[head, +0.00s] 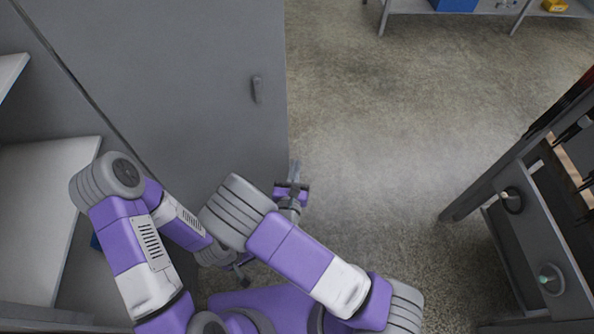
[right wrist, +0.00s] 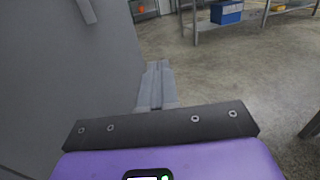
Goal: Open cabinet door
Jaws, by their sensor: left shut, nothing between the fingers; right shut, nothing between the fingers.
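The grey cabinet door (head: 190,70) fills the upper left of the head view, with a small dark handle (head: 257,90) near its right edge. The door (right wrist: 60,75) and handle (right wrist: 87,10) also show at the left of the right wrist view. My right gripper (head: 294,168) is shut and empty beside the door's right edge, below the handle and apart from it. Its closed fingers (right wrist: 155,84) point forward in the right wrist view. My left gripper (head: 243,280) is shut and empty low by my base, partly hidden by my arms.
White shelves (head: 45,215) of an open cabinet space show at the left, beyond a dark seam. A grey rack (head: 510,260) with hanging items stands at the right. A low shelf with a blue bin (head: 454,4) is at the back. The concrete floor (head: 390,120) between is clear.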

